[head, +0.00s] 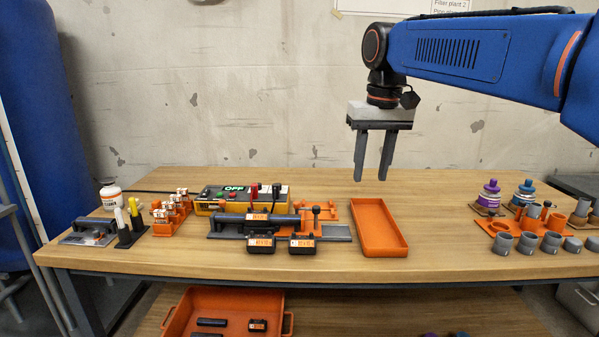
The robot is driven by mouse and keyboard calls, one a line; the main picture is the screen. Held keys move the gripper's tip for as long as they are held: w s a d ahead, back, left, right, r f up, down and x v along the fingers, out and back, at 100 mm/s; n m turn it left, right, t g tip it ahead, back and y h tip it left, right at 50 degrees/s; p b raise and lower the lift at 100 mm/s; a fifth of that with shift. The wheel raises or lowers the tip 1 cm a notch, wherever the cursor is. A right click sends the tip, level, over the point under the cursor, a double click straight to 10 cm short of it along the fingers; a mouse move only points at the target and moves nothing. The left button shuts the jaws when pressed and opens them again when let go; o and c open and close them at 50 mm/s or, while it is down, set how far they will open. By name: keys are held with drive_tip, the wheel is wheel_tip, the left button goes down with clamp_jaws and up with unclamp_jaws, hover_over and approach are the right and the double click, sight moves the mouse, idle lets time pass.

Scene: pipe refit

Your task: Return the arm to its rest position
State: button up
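My gripper (372,178) hangs from the blue arm (470,48) in the upper right of the head view. Its two grey fingers point down and stand apart, with nothing between them. It is above the table, over the back part near the orange tray (379,249), and touches nothing. The arm reaches in from the right edge, and its upper part runs out of the picture.
The wooden table (440,220) holds a dark pipe in a fixture (272,222), a yellow control box (228,205) reading OFF, orange holders, and several grey fittings (551,242) at right. An orange crate (180,320) sits below. Air around the gripper is clear.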

drive_tip(key=s+d+f+t, duration=0.1)
drive_tip(key=s+d+f, duration=0.3)
drive_tip(key=s+f, duration=0.4)
drive_tip(key=s+d+f+m+t, duration=0.1)
drive_tip(key=s+d+f, duration=0.3)
drive_tip(key=s+f, duration=0.5)
drive_tip(key=s+d+f+t, duration=0.1)
drive_tip(key=s+d+f, duration=0.4)
drive_tip(key=s+f, duration=0.3)
drive_tip(key=shift+s+f, duration=0.25)
drive_tip(key=shift+f, duration=0.1)
drive_tip(key=shift+c, duration=0.2)
idle(1.0)
